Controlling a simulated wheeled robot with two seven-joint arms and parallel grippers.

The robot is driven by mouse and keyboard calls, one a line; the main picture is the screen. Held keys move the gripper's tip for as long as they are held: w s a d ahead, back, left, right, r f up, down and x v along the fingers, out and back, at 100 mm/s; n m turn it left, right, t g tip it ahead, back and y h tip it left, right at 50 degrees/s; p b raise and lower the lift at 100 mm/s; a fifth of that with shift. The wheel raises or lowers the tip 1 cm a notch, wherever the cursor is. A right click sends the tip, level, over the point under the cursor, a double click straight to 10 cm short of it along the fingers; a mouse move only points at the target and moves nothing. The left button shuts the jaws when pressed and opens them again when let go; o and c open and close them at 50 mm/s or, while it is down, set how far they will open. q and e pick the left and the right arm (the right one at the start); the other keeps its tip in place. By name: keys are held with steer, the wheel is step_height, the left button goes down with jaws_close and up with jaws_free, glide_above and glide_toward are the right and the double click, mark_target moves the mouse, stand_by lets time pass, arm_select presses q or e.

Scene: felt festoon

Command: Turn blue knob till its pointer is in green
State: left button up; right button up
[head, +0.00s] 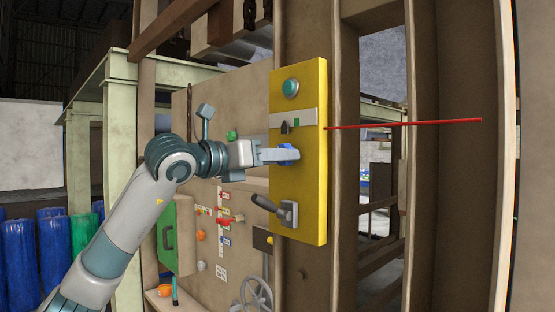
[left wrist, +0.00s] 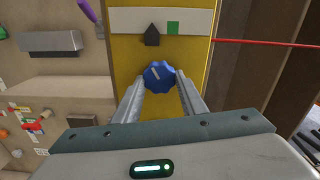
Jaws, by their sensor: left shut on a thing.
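The blue knob (left wrist: 158,76) sits on the yellow panel (head: 310,200), and it also shows in the head view (head: 287,154), partly hidden by my gripper. A white line on the knob tilts up and to the left. Above it, a white strip (left wrist: 126,20) carries a green patch (left wrist: 173,28). A dark upward-pointing pointer (left wrist: 152,35) stands left of the green patch, outside it. My left gripper (left wrist: 160,84) is shut on the knob, one finger on each side. It reaches in from the left in the head view (head: 280,155). My right gripper is not in view.
On the yellow panel, a teal button (head: 290,88) is above the strip and a grey lever (head: 287,212) is below the knob. A thin red rod (head: 410,124) sticks out right. A beige board (head: 235,260) with handles and a wheel stands left.

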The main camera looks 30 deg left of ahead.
arm_select(q)
steer(key=m+b, duration=0.1)
steer(key=m, duration=0.4)
steer(key=m+b, duration=0.1)
steer(key=m, duration=0.4)
steer(key=m+b, duration=0.2)
steer(key=m, duration=0.3)
steer(key=shift+w+a+r, duration=0.1)
steer(key=shift+a+r, duration=0.05)
steer(key=shift+a, duration=0.15)
stand_by(0.4)
steer(key=o, duration=1.1)
steer(key=shift+c, duration=0.2)
steer(key=shift+s, duration=0.2)
